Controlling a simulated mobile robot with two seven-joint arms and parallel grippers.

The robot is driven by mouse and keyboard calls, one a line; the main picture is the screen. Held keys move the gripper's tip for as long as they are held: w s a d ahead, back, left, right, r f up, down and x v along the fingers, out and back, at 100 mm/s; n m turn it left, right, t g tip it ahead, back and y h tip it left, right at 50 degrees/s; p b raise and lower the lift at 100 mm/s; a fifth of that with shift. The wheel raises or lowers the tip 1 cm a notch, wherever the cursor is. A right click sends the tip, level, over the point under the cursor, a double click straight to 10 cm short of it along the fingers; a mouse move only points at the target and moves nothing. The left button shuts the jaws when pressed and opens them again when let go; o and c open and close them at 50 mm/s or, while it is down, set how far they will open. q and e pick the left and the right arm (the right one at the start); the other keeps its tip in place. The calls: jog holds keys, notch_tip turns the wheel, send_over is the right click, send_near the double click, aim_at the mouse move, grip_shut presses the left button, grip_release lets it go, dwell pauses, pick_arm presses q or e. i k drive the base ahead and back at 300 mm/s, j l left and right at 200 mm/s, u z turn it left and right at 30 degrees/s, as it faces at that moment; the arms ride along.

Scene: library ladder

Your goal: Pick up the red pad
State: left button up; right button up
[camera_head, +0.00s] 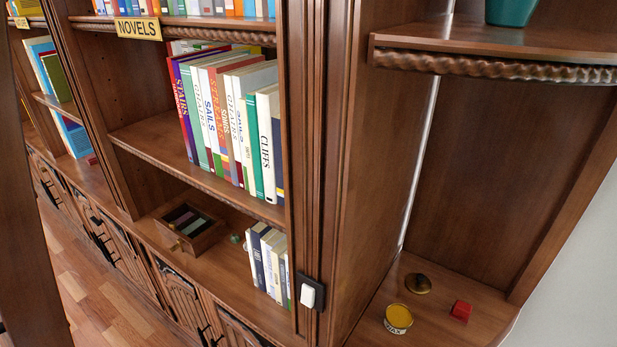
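A small bright red block (461,311), which could be the red pad, lies on the lower right shelf, to the right of a yellow wax tin (398,319) and a round brass-coloured lid or dish (418,284). A second, darker red item (92,160) lies on the lower shelf at the far left, partly seen and too small to make out. Neither of my grippers is in view, and nothing touches the red block.
A wooden upright (32,210) stands close at the left edge. A small wooden drawer box (190,228) and upright books (268,258) stand on the middle lower shelf. A thick bookcase post (345,150) separates it from the right shelf. A white switch (307,295) is mounted there.

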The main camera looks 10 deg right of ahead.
aim_at(461, 310)
jog(key=z, duration=1.3)
jog(key=u, duration=2.5)
jog(key=z, duration=2.45)
